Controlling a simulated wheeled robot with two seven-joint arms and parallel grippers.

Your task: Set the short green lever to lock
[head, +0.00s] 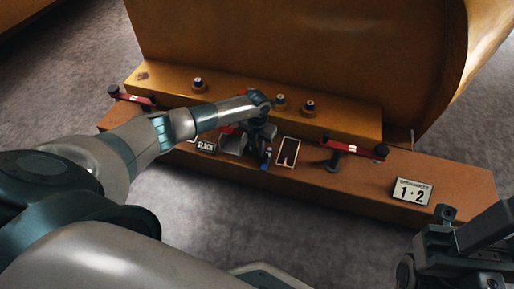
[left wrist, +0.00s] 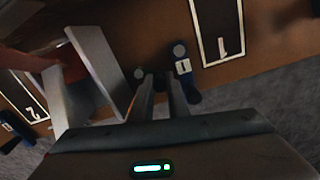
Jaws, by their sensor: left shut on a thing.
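My left gripper (head: 260,136) reaches from the left onto the front ledge of the orange casting. In the left wrist view its two dark fingers (left wrist: 163,92) are close together, shut on a thin thing. I take this to be the short green lever, but the fingers hide it and no green shows. Right of the fingers is a small blue part (left wrist: 192,95) with a white tag. A plate marked 1 (left wrist: 218,40) is above right, and a plate marked 2 (left wrist: 28,100) is at left. My right gripper (head: 460,250) shows partly at lower right; its jaws are unclear.
Red levers stand at the ledge's left (head: 131,97) and right (head: 356,149). Light grey plates (left wrist: 98,70) stand close left of my fingers. Several knobs, such as one at right (head: 308,107), top the upper step. A 1-2 plaque (head: 411,191) is at right. Grey floor lies in front.

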